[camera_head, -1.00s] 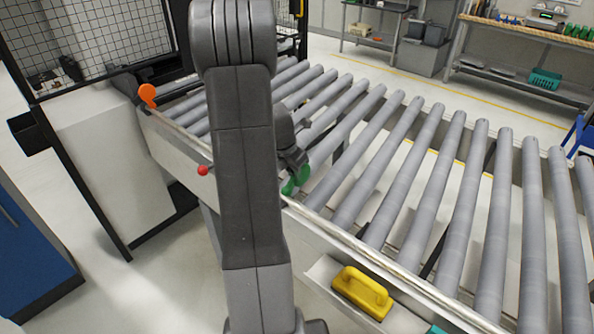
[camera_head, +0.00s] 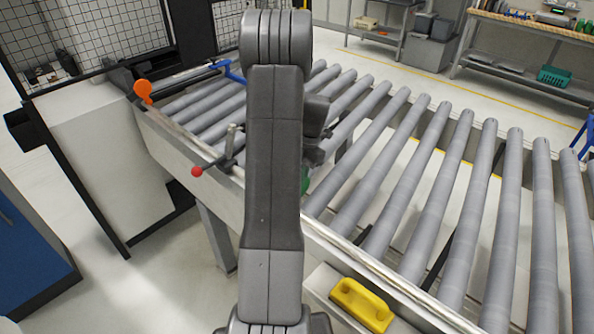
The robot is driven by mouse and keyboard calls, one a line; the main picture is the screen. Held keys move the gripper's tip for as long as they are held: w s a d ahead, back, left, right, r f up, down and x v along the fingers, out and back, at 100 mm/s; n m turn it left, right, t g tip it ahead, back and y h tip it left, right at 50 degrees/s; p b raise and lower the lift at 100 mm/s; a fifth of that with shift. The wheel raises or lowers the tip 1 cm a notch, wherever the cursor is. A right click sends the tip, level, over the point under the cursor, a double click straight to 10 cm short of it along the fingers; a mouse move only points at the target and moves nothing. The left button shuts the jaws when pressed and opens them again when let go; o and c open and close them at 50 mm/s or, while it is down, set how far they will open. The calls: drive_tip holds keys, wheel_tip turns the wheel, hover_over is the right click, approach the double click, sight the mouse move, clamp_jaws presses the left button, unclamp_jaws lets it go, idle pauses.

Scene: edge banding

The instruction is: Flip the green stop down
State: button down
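The green stop (camera_head: 305,181) is on the near rail of the roller conveyor. Only a small green sliver of it shows at the right edge of my arm, so I cannot tell whether it stands up or lies down. My gripper (camera_head: 313,152) is mostly hidden behind my arm, just above the green sliver. I cannot see its fingertips clearly, nor whether it touches the stop.
A blue piece (camera_head: 228,70) lies across the far-left rollers. A yellow handled block (camera_head: 362,303) rests on a ledge below the rail. The rollers (camera_head: 455,200) at right are clear.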

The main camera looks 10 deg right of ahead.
drive_tip(key=shift+f, duration=0.2)
idle(0.4)
drive_tip(key=c, duration=1.4)
unclamp_jaws()
drive_tip(key=shift+w+d, duration=0.1)
drive_tip(key=b+v, duration=0.2)
drive_tip(key=v, duration=1.1)
drive_tip(key=shift+w+d+r+b, duration=0.15)
drive_tip(key=shift+d+r+b, duration=0.15)
drive_tip(key=shift+b, duration=0.05)
